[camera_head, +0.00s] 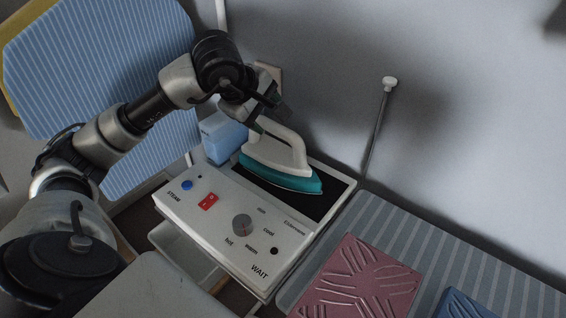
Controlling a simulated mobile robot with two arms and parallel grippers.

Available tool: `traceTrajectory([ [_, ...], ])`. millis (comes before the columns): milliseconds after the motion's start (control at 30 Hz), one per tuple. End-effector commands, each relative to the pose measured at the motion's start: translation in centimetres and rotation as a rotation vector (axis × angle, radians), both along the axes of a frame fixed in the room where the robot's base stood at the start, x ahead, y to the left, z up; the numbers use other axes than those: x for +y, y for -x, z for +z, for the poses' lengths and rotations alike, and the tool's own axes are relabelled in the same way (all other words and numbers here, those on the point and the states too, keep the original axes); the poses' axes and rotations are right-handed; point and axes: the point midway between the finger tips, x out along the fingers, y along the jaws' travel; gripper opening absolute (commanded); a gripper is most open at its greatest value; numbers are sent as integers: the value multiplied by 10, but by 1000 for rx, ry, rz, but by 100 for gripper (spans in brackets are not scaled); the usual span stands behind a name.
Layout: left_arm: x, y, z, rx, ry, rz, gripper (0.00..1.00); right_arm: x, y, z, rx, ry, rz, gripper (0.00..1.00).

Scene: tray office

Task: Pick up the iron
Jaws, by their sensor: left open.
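The iron (281,160) has a white handle and a teal base. It rests on the dark pad of a white control station, its front pointing right. My left gripper (258,119) is open at the rear upper end of the iron's handle. I cannot tell whether the fingers touch the handle, as the wrist and fingers overlap it. My right gripper does not show.
The white station (255,230) has a grey dial, a red switch and a blue button. A blue container (222,138) stands left of the iron. A blue striped board (95,70) leans behind my left arm. Red (362,277) and blue folded cloths lie on a striped surface at right.

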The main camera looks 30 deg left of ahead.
Motion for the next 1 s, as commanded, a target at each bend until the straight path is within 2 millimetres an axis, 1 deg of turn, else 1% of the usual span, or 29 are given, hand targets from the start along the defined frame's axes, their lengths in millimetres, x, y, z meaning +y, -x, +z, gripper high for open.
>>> traceTrajectory([
  [100, -3, -11, -17, 6, 5, -2, 60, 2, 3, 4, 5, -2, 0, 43],
  [200, -4, -17, -26, 3, 6, -3, 60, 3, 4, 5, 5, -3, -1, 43],
  [367, -5, -23, -35, 3, 7, -4, 60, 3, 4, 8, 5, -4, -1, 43],
  [533, -9, -35, -56, 6, 9, -4, 60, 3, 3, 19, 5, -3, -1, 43],
  [600, -10, -41, -65, 4, 9, -4, 60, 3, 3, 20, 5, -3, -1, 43],
  [700, -10, -46, -73, 2, 8, -3, 60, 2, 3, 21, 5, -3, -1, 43],
  [967, -10, -48, -76, 1, 6, -4, 60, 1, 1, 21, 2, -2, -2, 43],
  [1000, -10, -48, -76, 1, 6, -4, 54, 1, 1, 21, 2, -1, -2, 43],
])
